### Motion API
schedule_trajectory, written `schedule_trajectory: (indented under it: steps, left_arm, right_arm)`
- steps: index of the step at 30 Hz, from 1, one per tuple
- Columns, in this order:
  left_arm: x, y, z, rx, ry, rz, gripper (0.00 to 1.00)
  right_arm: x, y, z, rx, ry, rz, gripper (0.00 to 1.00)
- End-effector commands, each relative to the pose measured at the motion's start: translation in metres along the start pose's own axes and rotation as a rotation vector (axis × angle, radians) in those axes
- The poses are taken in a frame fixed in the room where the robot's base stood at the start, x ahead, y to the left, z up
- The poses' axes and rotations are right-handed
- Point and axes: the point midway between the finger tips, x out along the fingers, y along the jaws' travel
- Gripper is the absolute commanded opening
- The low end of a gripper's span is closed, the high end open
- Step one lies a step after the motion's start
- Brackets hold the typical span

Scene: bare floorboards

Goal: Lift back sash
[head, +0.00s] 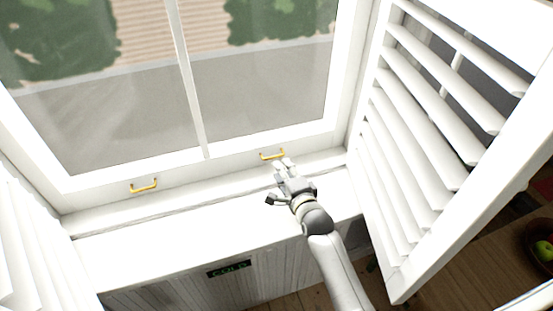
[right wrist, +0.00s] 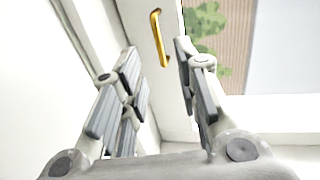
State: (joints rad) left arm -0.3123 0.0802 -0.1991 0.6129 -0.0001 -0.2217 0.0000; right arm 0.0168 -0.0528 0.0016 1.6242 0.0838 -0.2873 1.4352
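The white window sash (head: 235,168) is down, its bottom rail close to the sill. It has two gold handles: the left handle (head: 143,185) is free, and the right handle (head: 272,154) is just beyond my right gripper. My right gripper (head: 283,166) is open and empty, reaching in over the sill. In the right wrist view the right handle (right wrist: 159,38) shows beyond and between the open fingers, apart from them. My left gripper is not in view.
A slatted white shutter (head: 425,130) stands open close to the right of my right arm. Another shutter (head: 25,245) is at the left. The white sill (head: 190,235) is clear. A bowl of green fruit (head: 543,250) sits at the far right.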

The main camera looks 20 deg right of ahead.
Motion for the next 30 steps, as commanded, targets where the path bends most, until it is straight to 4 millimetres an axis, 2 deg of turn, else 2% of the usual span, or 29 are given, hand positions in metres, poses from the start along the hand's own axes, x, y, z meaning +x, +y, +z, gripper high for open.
schedule_trajectory:
  steps: [5,12,18,27,30]
  left_arm:
    - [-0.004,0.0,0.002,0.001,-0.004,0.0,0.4]
    - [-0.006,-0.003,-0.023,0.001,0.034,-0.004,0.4]
    - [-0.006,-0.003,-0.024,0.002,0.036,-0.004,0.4]
    - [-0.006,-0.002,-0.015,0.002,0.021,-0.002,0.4]
    - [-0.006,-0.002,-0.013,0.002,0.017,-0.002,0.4]
  right_arm:
    - [0.027,-0.002,0.0,-0.002,0.0,0.0,0.29]
    - [0.053,-0.001,0.0,-0.001,0.0,-0.001,0.29]
    - [0.062,-0.001,0.0,-0.001,0.0,-0.001,0.29]
    - [0.063,0.0,0.0,0.0,0.0,-0.001,0.29]
    - [0.063,0.0,0.0,0.0,0.0,-0.001,0.18]
